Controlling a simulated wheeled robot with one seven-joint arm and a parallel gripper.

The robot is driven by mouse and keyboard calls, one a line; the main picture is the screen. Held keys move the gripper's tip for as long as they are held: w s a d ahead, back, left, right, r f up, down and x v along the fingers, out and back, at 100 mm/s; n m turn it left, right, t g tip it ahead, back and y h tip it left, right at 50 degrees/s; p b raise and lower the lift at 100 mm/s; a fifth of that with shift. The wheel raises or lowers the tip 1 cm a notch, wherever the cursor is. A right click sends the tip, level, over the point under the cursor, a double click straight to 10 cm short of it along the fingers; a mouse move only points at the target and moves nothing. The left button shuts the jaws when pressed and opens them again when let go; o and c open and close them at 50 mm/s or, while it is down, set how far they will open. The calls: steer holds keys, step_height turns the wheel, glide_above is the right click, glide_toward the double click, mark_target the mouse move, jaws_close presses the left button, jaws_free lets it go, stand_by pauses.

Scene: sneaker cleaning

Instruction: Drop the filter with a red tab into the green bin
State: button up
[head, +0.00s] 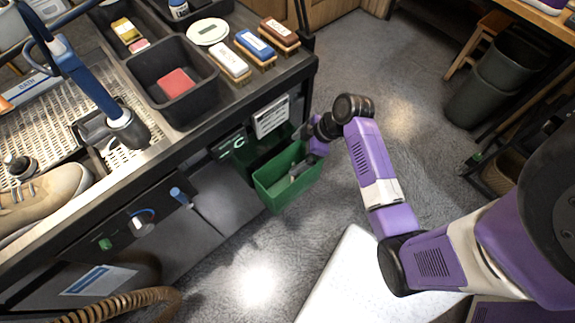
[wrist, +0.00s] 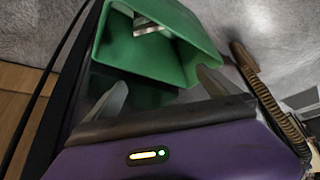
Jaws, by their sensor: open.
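The green bin (head: 275,190) hangs on the right end of the workbench, below its top. In the wrist view the bin (wrist: 185,62) opens in front of my fingers. My gripper (head: 303,168) is at the bin's mouth in the head view. In the wrist view my gripper (wrist: 161,78) has its two grey fingers spread, with nothing between them. A small silvery-white object (wrist: 150,24) shows inside the bin in the wrist view. It may be the filter, but I cannot make out a red tab on it.
A dark tray (head: 172,92) with a red block (head: 176,82) and several brushes (head: 255,44) sit on the workbench. A beige sneaker (head: 40,195) lies at left. A brown hose (head: 125,302) is low at the front.

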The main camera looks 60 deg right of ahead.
steer(key=v, duration=0.6)
steer(key=shift+f, duration=0.1)
stand_by(0.3)
steer(key=s+a+f+m+t+h, duration=0.1)
steer(key=s+a+m+t+h, duration=0.15)
steer(key=s+a+h, duration=0.35)
steer(key=s+a+r+m+t+y, duration=0.1)
steer(key=s+a+r+t, duration=0.2)
steer(key=a+r, duration=0.4)
steer(key=s+a+r+m+t+y, duration=0.2)
steer(key=s+a+r+t, duration=0.2)
steer(key=r, duration=1)
steer(key=s+a, duration=0.2)
steer(key=a, duration=0.1)
steer(key=shift+a+r, duration=0.3)
steer(key=shift+a, duration=0.1)
